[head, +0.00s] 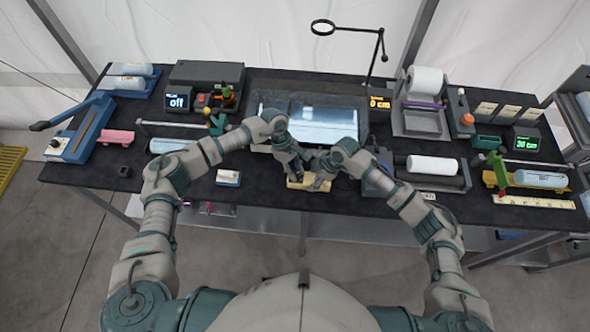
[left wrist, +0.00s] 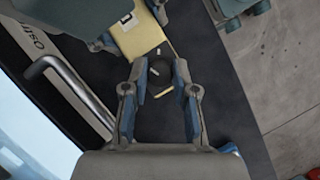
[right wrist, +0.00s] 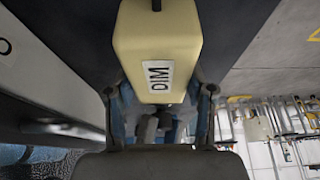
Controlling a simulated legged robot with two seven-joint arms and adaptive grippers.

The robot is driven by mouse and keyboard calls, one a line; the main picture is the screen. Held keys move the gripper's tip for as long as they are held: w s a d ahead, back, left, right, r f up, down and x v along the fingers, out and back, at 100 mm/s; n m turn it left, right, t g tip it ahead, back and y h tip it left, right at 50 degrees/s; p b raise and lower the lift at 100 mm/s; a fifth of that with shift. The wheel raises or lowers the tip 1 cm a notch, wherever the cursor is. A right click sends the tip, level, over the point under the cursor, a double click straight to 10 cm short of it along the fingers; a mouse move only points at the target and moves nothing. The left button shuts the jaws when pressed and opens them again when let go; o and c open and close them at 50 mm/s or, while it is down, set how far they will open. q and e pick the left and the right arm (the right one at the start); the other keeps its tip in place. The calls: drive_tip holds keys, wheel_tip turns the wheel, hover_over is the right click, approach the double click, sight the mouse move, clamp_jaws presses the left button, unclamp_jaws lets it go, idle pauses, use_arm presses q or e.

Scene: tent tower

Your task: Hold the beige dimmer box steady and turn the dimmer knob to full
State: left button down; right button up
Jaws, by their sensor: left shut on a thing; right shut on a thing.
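The beige dimmer box (head: 296,184) sits at the front middle of the dark bench, partly hidden by my grippers. In the right wrist view the box (right wrist: 158,35) shows its white DIM label, and my right gripper (right wrist: 160,95) is shut on its sides. In the left wrist view the black dimmer knob (left wrist: 160,72) stands on the beige box (left wrist: 139,40), with pale marks on and beside it. My left gripper (left wrist: 158,85) is shut on the knob, one finger on each side. The knob is hidden in the head view.
A glass-topped panel (head: 325,125) lies behind the box. A small white block (head: 228,177) is to the left, and a white roll (head: 432,163) on a holder is to the right. A display (head: 178,100) at the back left reads "off". The bench's front edge is close to the box.

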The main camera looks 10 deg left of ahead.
use_arm(q)
drive_tip(key=m, duration=0.1)
drive_tip(key=m+g+y, duration=0.1)
drive_tip(key=m, duration=0.1)
drive_tip(key=shift+w+m, duration=0.2)
drive_tip(key=shift+m, duration=0.1)
use_arm(e)
drive_tip(key=shift+s, duration=0.1)
use_arm(q)
drive_tip(key=shift+m+g+y, duration=0.3)
drive_tip(key=shift+m+y, duration=0.4)
drive_tip(key=shift+m, duration=1.1)
drive_tip(key=c, duration=0.9)
unclamp_jaws()
drive_tip(key=shift+d, duration=0.1)
